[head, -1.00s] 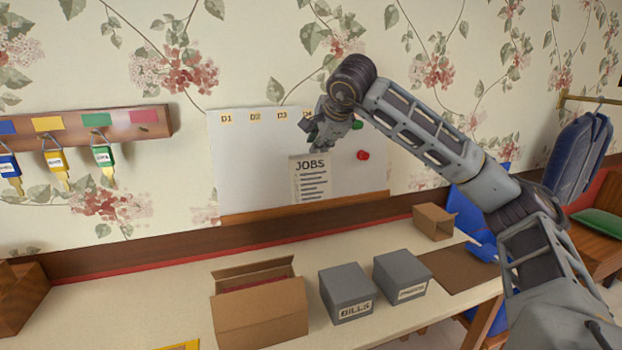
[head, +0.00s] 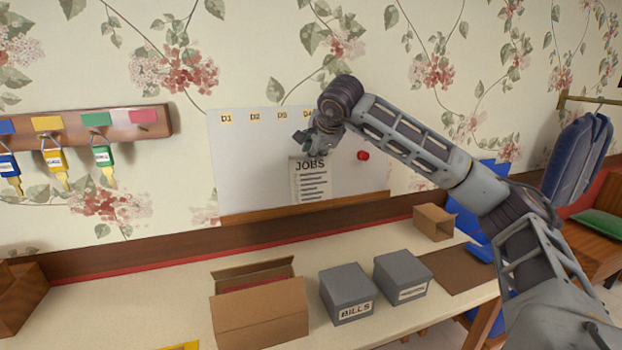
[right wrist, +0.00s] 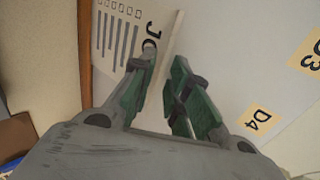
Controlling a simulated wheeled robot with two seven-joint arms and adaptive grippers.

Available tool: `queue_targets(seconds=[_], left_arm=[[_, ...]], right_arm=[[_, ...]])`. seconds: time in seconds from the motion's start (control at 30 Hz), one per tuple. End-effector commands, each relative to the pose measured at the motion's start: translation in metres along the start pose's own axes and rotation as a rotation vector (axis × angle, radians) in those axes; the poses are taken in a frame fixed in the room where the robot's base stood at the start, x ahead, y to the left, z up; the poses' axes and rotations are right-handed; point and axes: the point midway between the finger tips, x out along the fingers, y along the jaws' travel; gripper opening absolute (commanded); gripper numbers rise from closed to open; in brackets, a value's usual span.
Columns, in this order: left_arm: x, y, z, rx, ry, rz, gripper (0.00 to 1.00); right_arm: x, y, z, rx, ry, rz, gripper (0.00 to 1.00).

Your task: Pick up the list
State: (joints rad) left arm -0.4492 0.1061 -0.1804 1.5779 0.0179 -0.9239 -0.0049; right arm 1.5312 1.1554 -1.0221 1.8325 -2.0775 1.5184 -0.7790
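The list is a pale sheet headed JOBS (head: 311,184), upright against the lower middle of the white board (head: 245,160). My right gripper (head: 311,145) is at the list's top edge in the head view. In the right wrist view its green-padded fingers (right wrist: 164,62) are apart, with a gap between them. The top edge of the list (right wrist: 112,42) lies at this gap, one finger over the printed face. I cannot tell whether either finger touches the sheet. My left gripper is not in view.
A red magnet (head: 363,155) is on the board right of the list. A wooden ledge (head: 300,208) runs below. On the table stand an open cardboard box (head: 262,315), a grey BILLS box (head: 346,290), another grey box (head: 402,275) and a small carton (head: 433,222). Keys (head: 55,160) hang left.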

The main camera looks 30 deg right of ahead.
Motion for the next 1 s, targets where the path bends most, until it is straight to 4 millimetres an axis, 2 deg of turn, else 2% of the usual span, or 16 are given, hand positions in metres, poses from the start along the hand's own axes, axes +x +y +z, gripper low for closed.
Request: queue_targets(seconds=[0.13, 0.57, 0.73, 1.0], left_arm=[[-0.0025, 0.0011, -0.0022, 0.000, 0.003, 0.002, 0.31], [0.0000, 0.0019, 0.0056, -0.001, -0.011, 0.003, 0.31], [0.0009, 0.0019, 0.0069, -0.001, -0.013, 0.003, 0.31], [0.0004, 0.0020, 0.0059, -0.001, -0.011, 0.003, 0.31]], right_arm=[[0.0071, 0.0001, 0.0003, 0.000, -0.001, 0.000, 0.17], [0.0071, 0.0000, 0.0002, -0.001, -0.001, 0.000, 0.17], [0.0071, 0.0000, 0.0001, 0.000, -0.001, 0.000, 0.00], [0.0070, -0.0001, 0.0000, 0.000, 0.000, -0.001, 0.00]])
